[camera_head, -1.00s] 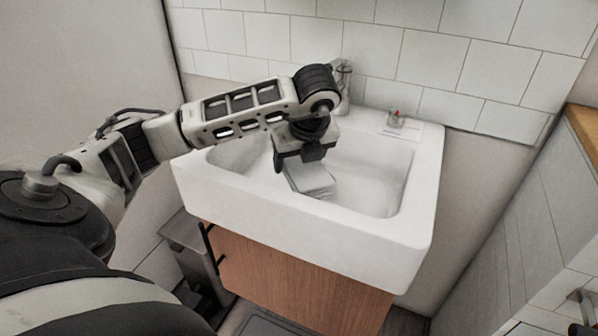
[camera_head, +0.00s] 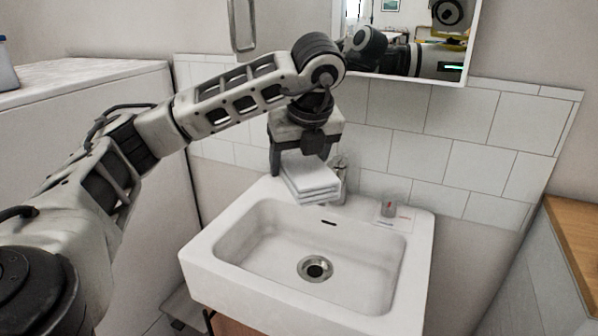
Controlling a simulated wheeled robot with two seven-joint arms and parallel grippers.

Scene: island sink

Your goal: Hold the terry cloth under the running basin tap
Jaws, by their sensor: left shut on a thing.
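The terry cloth (camera_head: 312,180) is a folded white stack. My left gripper (camera_head: 300,168) is shut on it and holds it above the back rim of the white basin (camera_head: 222,285). The tap (camera_head: 341,178) stands on the back rim, just right of and partly behind the cloth; much of it is hidden, and I cannot tell whether water runs. The bowl is empty, with its drain (camera_head: 315,268) in plain view. My right gripper is not in view.
A small object with a red mark (camera_head: 388,210) sits on the basin's back right corner. A mirror cabinet (camera_head: 405,45) hangs above the tiled wall. A white cabinet (camera_head: 85,110) stands at the left, and a wooden-topped counter (camera_head: 578,240) at the right.

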